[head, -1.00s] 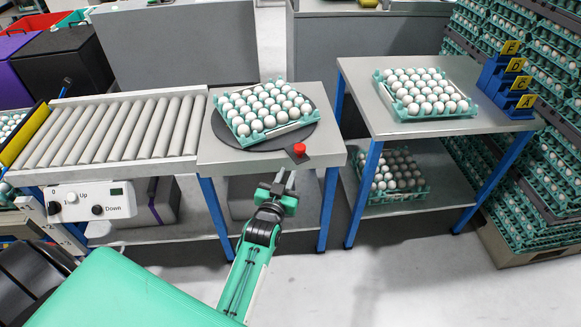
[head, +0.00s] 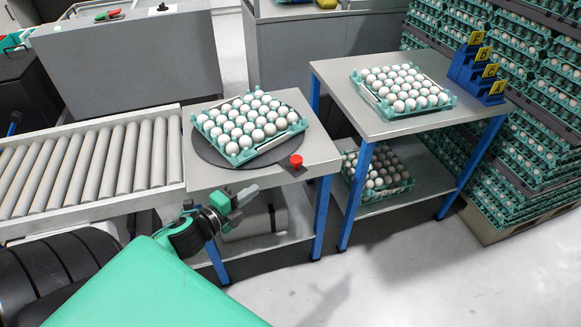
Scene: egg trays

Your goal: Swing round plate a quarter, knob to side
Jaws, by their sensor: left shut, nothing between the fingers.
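The round dark plate (head: 207,151) lies on the near grey table (head: 205,177) and bears a green tray (head: 236,160) full of pale eggs. The tray sits skewed on it. The red knob (head: 296,161) stands on a dark tab at the plate's front right, near the table's front edge. My left gripper (head: 248,193) is in front of this table, below and left of the knob and apart from it. Its fingers are together and hold nothing. My right gripper is not in view.
A roller conveyor (head: 90,165) adjoins the table on the left. A second table (head: 350,100) at right bears another egg tray and a blue holder (head: 478,72) with yellow letter cards. Stacked egg trays (head: 540,130) rise at far right. The floor in front is clear.

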